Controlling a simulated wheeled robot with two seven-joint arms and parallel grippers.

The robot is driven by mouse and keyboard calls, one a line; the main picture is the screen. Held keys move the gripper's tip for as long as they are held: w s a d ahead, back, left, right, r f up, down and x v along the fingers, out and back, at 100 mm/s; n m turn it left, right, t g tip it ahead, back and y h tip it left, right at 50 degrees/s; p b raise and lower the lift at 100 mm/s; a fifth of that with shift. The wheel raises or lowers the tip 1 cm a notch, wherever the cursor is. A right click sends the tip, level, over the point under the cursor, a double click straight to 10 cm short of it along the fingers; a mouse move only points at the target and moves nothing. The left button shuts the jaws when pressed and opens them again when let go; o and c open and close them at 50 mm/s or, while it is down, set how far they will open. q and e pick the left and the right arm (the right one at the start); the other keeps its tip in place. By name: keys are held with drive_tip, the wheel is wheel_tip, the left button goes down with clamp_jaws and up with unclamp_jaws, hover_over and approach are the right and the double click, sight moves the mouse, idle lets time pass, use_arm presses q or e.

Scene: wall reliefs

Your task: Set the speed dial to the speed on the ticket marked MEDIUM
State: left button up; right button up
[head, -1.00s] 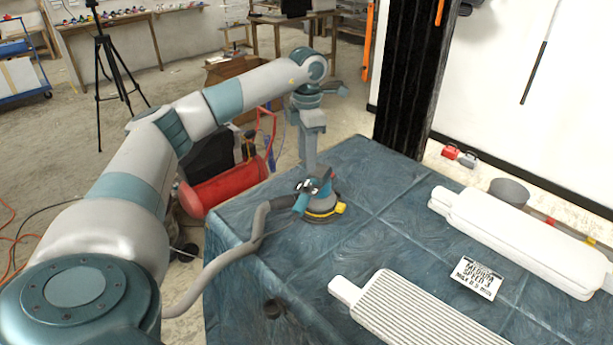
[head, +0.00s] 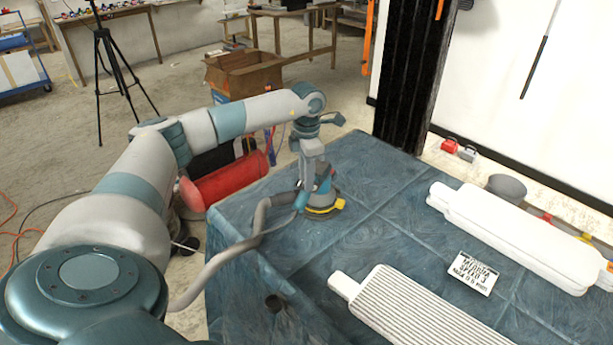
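A sander-like tool (head: 323,199) with a blue-grey body and a yellow part at its base stands on the blue-covered table (head: 372,235). A grey hose runs from it over the table's left edge. No speed dial can be made out at this size. A white ticket (head: 474,273) lies on the table at the right; it seems to read "MEDIUM SPEED 3" with a smaller line below. My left gripper (head: 308,188) points down at the tool's top; its fingertips are largely hidden, so I cannot tell whether it is open or touching. My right gripper is not in view.
A ribbed white relief panel (head: 430,312) lies at the front right, and smooth white panels (head: 515,238) lie behind the ticket. A black post (head: 415,75) rises at the table's back edge. A red tank (head: 225,182) stands left of the table. The table's middle is clear.

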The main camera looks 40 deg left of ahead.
use_arm(q)
clamp_jaws()
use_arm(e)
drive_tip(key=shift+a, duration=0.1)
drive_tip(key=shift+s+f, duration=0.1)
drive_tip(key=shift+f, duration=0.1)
use_arm(q)
drive_tip(key=shift+m+b, duration=0.5)
drive_tip(key=shift+f+m+b, duration=0.1)
drive_tip(key=shift+m+b, duration=0.6)
drive_tip(key=shift+m, duration=0.8)
drive_tip(key=m+b, duration=0.3)
drive_tip(key=m, duration=0.3)
drive_tip(key=shift+m, duration=0.3)
drive_tip(key=shift+m+b, duration=0.4)
drive_tip(key=shift+m, duration=0.4)
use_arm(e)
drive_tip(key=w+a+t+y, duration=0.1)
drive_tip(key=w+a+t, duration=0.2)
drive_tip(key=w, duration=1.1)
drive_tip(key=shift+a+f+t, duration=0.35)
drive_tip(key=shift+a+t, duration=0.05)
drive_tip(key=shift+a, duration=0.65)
